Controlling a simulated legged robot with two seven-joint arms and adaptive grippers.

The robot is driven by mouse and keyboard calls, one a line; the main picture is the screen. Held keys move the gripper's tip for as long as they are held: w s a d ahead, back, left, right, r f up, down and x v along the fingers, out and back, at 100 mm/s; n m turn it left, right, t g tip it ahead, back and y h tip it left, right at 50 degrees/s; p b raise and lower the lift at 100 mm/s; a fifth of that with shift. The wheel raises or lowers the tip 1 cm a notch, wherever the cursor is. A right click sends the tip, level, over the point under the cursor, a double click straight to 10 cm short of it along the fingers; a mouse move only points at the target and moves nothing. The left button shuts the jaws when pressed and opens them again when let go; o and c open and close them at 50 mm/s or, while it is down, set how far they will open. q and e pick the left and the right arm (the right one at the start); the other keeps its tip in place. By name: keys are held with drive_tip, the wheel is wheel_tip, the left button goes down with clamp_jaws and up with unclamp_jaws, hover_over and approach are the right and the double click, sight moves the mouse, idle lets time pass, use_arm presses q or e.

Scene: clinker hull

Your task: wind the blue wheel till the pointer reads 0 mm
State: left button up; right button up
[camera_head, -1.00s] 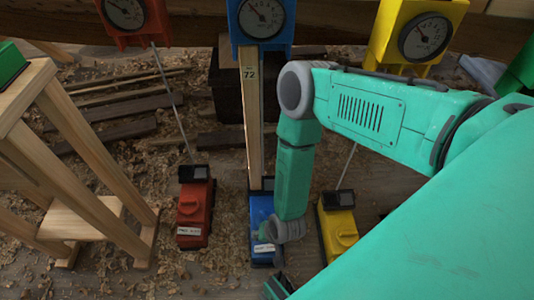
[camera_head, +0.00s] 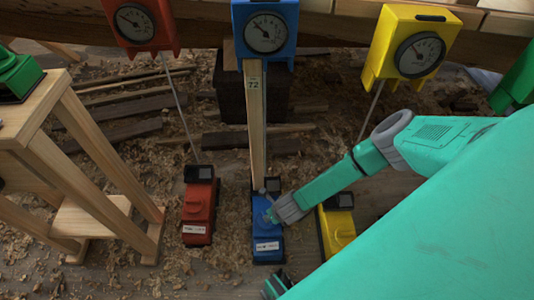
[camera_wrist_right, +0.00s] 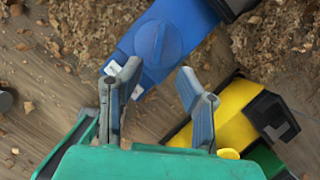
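The blue gauge (camera_head: 265,28) stands at the top of a wooden post marked 72; its needle points up and left, but the figures are too small to read. The blue base unit (camera_head: 264,232) sits on the floor below. In the right wrist view the round blue wheel (camera_wrist_right: 157,42) lies on top of the blue unit, just beyond my fingertips. My right gripper (camera_wrist_right: 159,72) is open, its fingers apart with nothing between them. In the head view my right gripper (camera_head: 268,206) is over the blue unit, and the wheel is mostly hidden there.
A red unit (camera_head: 198,208) and a yellow unit (camera_head: 340,232) flank the blue one closely, with red (camera_head: 137,25) and yellow (camera_head: 412,45) gauges above. A wooden trestle (camera_head: 95,150) stands at the left. Wood shavings and planks cover the floor.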

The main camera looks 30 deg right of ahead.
drive_tip(key=b+x, duration=0.4)
drive_tip(key=x, duration=0.5)
drive_tip(key=shift+f, duration=0.1)
clamp_jaws()
